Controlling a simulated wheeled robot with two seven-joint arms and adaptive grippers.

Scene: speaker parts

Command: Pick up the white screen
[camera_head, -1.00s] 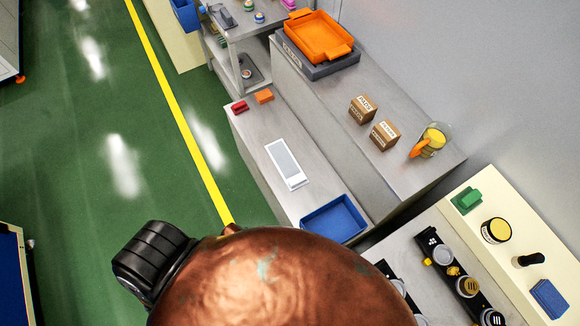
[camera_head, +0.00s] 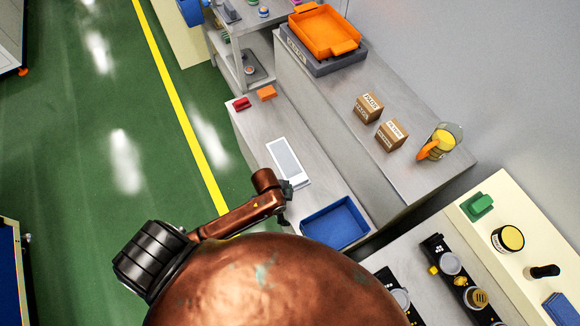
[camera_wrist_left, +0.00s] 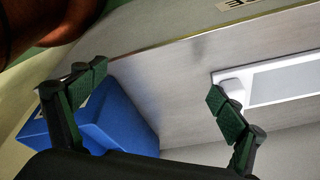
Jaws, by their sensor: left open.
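The white screen (camera_head: 288,161) lies flat on the grey bench, a white frame around a grey panel. My left gripper (camera_head: 284,190) is close to its near end, and the arm comes in from the left. In the left wrist view the screen (camera_wrist_left: 286,80) is at the right, partly cut off by the picture edge. There the left gripper (camera_wrist_left: 158,85) has its two green-padded fingers wide apart, with nothing between them. The right finger overlaps the screen's near end in the picture; I cannot tell whether they touch. My right gripper is not in view.
A blue tray (camera_head: 336,222) stands on the bench beside the screen, near the left gripper. Red (camera_head: 242,104) and orange (camera_head: 267,92) blocks lie at the far end. A higher counter (camera_head: 330,110) behind carries cartons, a jug and an orange tray (camera_head: 324,32).

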